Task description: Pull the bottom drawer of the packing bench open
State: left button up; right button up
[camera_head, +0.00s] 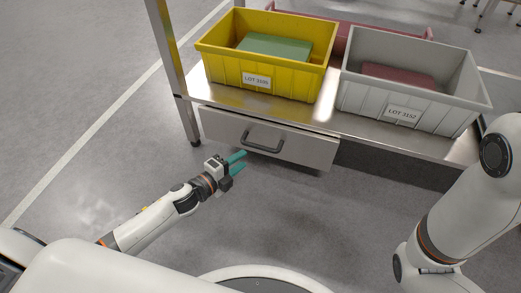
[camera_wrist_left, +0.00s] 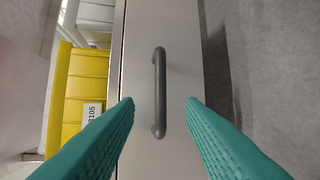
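The packing bench (camera_head: 235,97) has a grey metal drawer (camera_head: 305,151) under its top at the left. The drawer has a dark bar handle (camera_head: 263,145), which also shows in the left wrist view (camera_wrist_left: 158,95). My left gripper (camera_head: 239,162) is just in front of the drawer, to the lower left of the handle. Its teal fingers are open. In the left wrist view the handle lies between and beyond the fingertips (camera_wrist_left: 160,102), with nothing held. My right arm (camera_head: 455,215) is at the right, but its gripper is outside the view.
A yellow crate (camera_head: 220,65) labelled LOT 3105 with a green item (camera_head: 275,47) stands on the bench. A grey crate (camera_head: 360,95) labelled LOT 3152 with a dark red item (camera_head: 400,75) stands beside it. A bench leg (camera_head: 187,120) is left of the drawer. The floor in front is clear.

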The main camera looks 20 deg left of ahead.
aim_at(260, 146)
pick_arm(q)
jog(key=b+x, duration=0.4)
jog(key=x, duration=0.5)
jog(key=shift+w+d+f, duration=0.1)
jog(key=shift+w+f, duration=0.1)
jog(key=shift+w, duration=0.15)
grip_shut()
